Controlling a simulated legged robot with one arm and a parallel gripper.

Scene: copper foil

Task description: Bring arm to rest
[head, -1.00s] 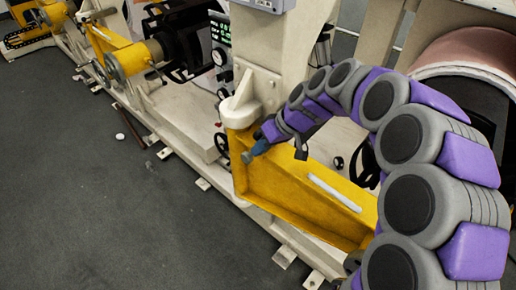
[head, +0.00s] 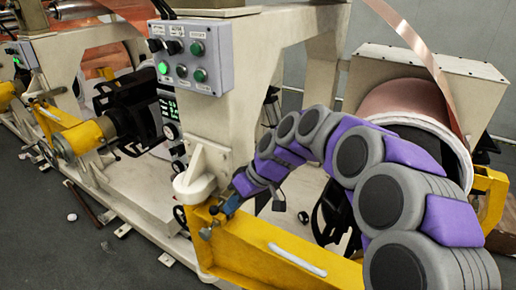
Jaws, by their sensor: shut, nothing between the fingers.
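My purple and grey arm (head: 375,165) arches in from the lower right of the head view. Its far end bends down to the left, over the yellow beam of the machine. My gripper (head: 222,214) is small at that end. It appears shut and empty, in front of the beam's left end and the cream bracket. A blue part (head: 232,205) and a small metal knob (head: 207,232) show at the same spot. I cannot tell whether the gripper touches the knob or the beam.
The yellow beam (head: 285,258) runs below my arm. A grey control box (head: 191,57) with a lit green button sits on the cream column above. A copper roll (head: 405,99) and hanging foil strip (head: 412,40) stand right. Dark floor (head: 40,235) is open at lower left.

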